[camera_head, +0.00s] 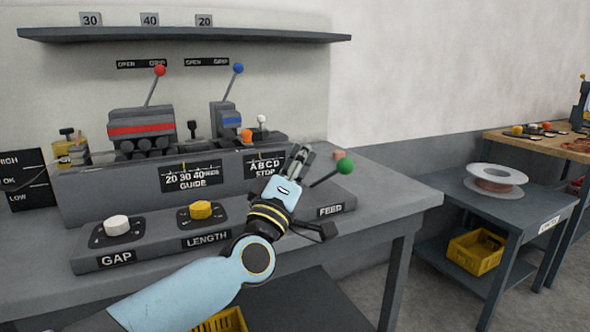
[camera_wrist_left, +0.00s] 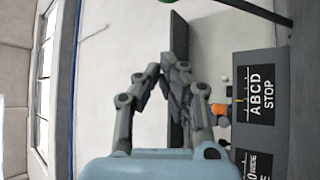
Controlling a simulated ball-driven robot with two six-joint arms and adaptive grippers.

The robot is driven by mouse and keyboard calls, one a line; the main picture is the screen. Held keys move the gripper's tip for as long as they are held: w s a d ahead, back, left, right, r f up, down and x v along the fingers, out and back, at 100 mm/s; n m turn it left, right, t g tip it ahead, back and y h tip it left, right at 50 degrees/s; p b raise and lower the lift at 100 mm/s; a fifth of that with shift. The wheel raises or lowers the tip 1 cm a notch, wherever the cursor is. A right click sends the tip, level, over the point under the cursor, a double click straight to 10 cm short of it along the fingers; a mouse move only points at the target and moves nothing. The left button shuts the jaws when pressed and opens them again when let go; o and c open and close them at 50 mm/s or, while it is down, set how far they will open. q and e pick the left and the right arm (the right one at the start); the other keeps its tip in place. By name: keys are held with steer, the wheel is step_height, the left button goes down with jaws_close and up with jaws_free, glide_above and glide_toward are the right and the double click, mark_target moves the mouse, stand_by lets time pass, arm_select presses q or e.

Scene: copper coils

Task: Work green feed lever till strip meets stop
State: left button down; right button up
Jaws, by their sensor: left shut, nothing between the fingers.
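The green-knobbed feed lever (camera_head: 345,166) leans up and right from the panel marked FEED (camera_head: 330,210), at the machine's right end. Part of its green knob shows at the top edge of the left wrist view (camera_wrist_left: 147,20). My left gripper (camera_head: 302,151) is shut and empty, a little left of the knob and apart from it. Its fingers show closed in the left wrist view (camera_wrist_left: 173,76). The ABCD STOP plate (camera_head: 265,165) is left of my gripper. An orange piece (camera_head: 247,135) sits above it. I cannot make out the strip. My right gripper is not in view.
Red (camera_head: 159,70) and blue (camera_head: 238,68) levers stand at the back. A white GAP knob (camera_head: 117,225) and yellow LENGTH knob (camera_head: 201,210) are on the front panel. A side table (camera_head: 520,205) with a copper coil (camera_head: 497,178) stands right.

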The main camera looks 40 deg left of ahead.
arm_select(q)
steer(key=w, duration=0.1)
steer(key=w+d+b, duration=0.1)
steer(key=w+d, duration=0.1)
steer(key=shift+w+d+f, duration=0.15)
steer(key=shift+w+f, duration=0.1)
steer(key=shift+f, duration=0.1)
